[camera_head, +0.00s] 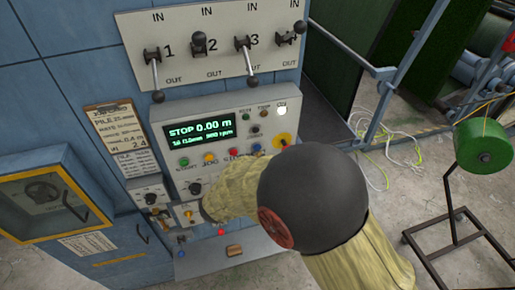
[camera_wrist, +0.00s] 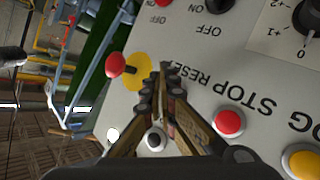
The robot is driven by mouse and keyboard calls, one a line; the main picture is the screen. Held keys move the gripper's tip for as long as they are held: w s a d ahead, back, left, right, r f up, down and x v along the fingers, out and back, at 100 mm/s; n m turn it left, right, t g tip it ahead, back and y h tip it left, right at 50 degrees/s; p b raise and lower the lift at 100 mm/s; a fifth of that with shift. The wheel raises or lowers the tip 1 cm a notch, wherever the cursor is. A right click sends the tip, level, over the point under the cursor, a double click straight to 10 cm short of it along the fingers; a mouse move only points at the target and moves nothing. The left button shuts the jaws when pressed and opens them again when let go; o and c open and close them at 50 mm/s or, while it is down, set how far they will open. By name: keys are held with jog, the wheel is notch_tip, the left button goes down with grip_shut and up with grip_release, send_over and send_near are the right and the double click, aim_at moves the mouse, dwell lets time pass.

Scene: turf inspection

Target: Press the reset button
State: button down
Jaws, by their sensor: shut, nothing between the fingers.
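The control panel (camera_head: 172,120) has a lit display reading STOP 0.00 m. A row of buttons below it ends at the right in a small blue one (camera_head: 256,148), which sits where the reset button belongs; its label is too small to read there. In the wrist view the RESET lettering (camera_wrist: 198,73) shows upside down beside my gripper (camera_wrist: 169,70). My gripper is shut and empty over the panel, and its fingers hide the button by that lettering. I cannot tell whether the tips touch it. In the head view my arm hides the fingers.
The red STOP button (camera_wrist: 229,123) and yellow JOG button (camera_wrist: 303,160) lie to the right of the fingers. A red mushroom button (camera_wrist: 115,64) on a yellow plate stands close on the left. Levers (camera_head: 154,75) hang above the panel. A green reel (camera_head: 484,146) stands at right.

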jog(key=s+p, duration=0.1)
jog(key=s, duration=0.1)
jog(key=s+d, duration=0.1)
jog(key=s, duration=0.2)
jog(key=shift+d+p, duration=0.2)
jog(key=shift+p, duration=0.2)
jog(key=shift+w, duration=0.1)
dwell(0.5)
